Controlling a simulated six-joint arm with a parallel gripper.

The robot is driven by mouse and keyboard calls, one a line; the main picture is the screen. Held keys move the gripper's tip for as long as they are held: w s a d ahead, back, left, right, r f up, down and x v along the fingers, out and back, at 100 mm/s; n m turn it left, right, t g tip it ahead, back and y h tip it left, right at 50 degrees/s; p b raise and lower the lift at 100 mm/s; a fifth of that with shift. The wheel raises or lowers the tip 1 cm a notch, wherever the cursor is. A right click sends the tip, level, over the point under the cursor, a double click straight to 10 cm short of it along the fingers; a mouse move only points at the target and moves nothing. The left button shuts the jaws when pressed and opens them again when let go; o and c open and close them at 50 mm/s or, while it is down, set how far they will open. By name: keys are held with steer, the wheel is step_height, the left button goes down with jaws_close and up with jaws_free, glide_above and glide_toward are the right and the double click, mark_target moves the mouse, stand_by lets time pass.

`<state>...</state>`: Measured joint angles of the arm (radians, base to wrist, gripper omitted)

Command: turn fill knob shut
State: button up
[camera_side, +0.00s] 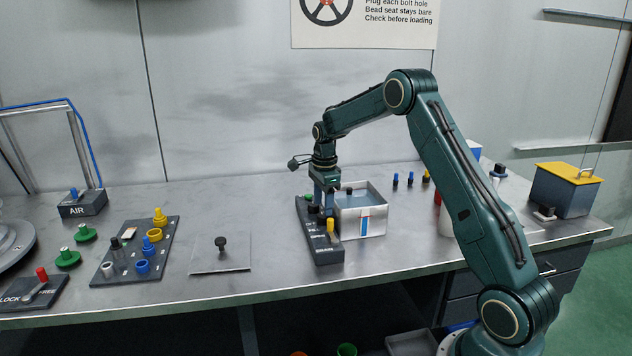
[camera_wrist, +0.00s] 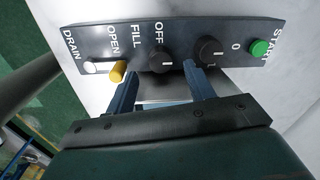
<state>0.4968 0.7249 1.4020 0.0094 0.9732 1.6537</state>
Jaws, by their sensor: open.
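The black fill knob (camera_wrist: 160,60) sits on the dark control panel (camera_wrist: 185,42), by the FILL, OPEN and OFF labels. A short white mark shows on its face; I cannot tell exactly which label it points to. My gripper (camera_wrist: 163,77) is open, with one blue finger on each side of the knob in the wrist view. A gap shows on both sides; contact is not clear. In the side view my gripper (camera_side: 324,207) points down over the panel (camera_side: 322,250) and hides the fill knob there.
A second black knob (camera_wrist: 208,49) and a green START button (camera_wrist: 259,48) lie right of the fill knob. A yellow lever (camera_wrist: 118,72) by DRAIN lies left, near the left finger. A white-walled water tank (camera_side: 374,222) stands beside the panel.

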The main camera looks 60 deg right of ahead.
mark_target(323, 215)
steer(key=shift+f, duration=1.8)
steer(key=c, duration=1)
steer(key=shift+o, duration=0.2)
steer(key=shift+n, duration=2.3)
